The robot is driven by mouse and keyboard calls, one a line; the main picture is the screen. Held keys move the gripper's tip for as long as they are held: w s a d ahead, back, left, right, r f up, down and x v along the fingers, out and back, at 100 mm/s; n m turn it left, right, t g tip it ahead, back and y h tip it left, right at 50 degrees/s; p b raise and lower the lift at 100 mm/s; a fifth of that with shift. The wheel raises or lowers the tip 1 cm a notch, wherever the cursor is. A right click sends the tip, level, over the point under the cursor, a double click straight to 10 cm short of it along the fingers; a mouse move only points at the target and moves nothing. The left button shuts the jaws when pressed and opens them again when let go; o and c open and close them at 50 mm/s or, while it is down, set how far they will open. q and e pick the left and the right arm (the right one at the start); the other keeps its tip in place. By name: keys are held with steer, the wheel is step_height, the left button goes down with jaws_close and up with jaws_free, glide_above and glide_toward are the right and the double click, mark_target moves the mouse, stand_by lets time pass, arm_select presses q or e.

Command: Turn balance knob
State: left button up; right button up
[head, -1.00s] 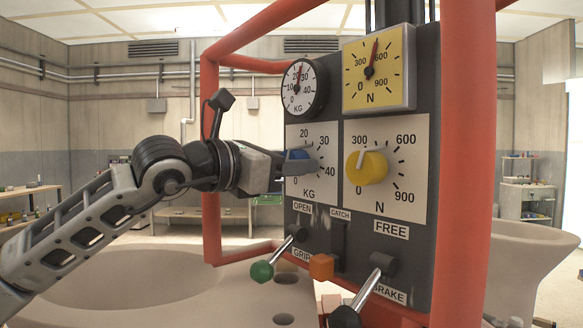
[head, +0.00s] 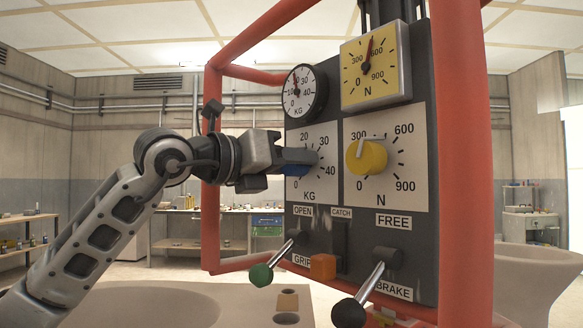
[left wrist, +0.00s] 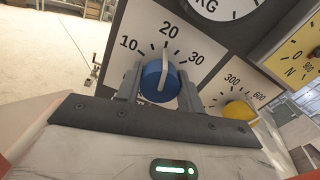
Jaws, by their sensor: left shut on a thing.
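The blue balance knob (left wrist: 160,78) sits on the white KG dial plate (left wrist: 195,52), its white pointer mark roughly toward 20 in the left wrist view. My left gripper (left wrist: 160,88) has one finger on each side of the knob and is shut on it. In the head view my left gripper (head: 298,157) reaches in from the left and largely hides the knob. The round KG gauge (head: 304,92) above has a red needle pointing nearly straight up, between 10 and 20. My right gripper is not in view.
A yellow knob (head: 366,157) on the N plate is close at right, below a yellow N gauge (head: 376,68). Below are a green-ball lever (head: 261,276), an orange catch (head: 322,267) and a black-ball lever (head: 348,312). Red frame tubes (head: 463,150) flank the panel.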

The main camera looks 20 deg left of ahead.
arm_select(q)
steer(key=o, duration=1)
steer(key=shift+s+a, duration=0.1)
steer(key=shift+s, duration=0.05)
steer(key=b+v, duration=0.3)
steer(key=v, duration=1.2)
steer(key=shift+s+a, duration=0.15)
steer(key=shift+s, duration=0.1)
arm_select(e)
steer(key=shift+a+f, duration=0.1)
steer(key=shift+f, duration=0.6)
